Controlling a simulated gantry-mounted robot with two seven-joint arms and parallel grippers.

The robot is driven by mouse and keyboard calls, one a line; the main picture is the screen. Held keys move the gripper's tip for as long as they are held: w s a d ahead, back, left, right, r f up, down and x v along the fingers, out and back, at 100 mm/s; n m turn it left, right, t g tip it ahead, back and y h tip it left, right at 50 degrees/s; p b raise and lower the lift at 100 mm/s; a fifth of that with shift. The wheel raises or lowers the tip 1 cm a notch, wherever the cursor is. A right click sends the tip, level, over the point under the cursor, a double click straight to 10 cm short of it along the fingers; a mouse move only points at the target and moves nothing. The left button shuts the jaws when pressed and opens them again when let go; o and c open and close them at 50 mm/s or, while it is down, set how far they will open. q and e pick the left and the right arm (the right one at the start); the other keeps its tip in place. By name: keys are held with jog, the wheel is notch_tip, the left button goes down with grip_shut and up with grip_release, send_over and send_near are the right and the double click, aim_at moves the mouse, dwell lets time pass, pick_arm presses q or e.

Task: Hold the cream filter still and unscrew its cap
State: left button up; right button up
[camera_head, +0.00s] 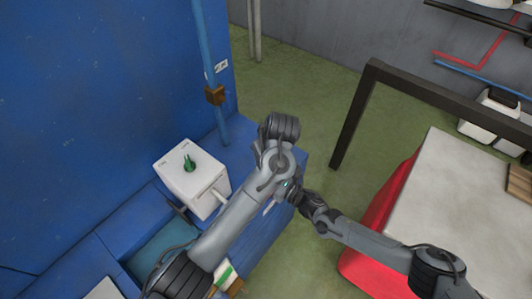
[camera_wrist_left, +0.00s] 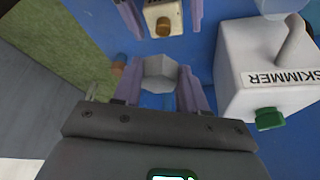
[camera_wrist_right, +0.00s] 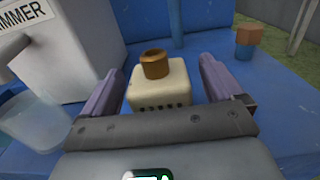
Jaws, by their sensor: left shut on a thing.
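The cream filter (camera_wrist_right: 158,92) stands upright on the blue deck in the right wrist view. Its brown cap (camera_wrist_right: 154,64) is on top. My right gripper (camera_wrist_right: 158,80) is open around the filter, with a finger on each side and narrow gaps. The filter (camera_wrist_left: 158,10) and cap (camera_wrist_left: 163,27) also show at the top of the left wrist view, flanked by purple fingers. My left gripper (camera_wrist_left: 160,88) is shut on a pale grey faceted thing (camera_wrist_left: 160,72), nearer than the filter and apart from the cap. In the head view my arms hide the filter and both grippers.
A white SKIMMER box (camera_head: 180,180) with a green knob (camera_head: 189,162) stands beside the filter, also in the left wrist view (camera_wrist_left: 240,60). An orange-topped blue post (camera_wrist_right: 247,38) stands on the other side. A blue wall (camera_head: 90,80) is behind; a grey table (camera_head: 440,200) is at right.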

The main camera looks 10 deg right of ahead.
jog(key=v, duration=1.2)
dwell(0.5)
jog(key=shift+x, duration=5.95)
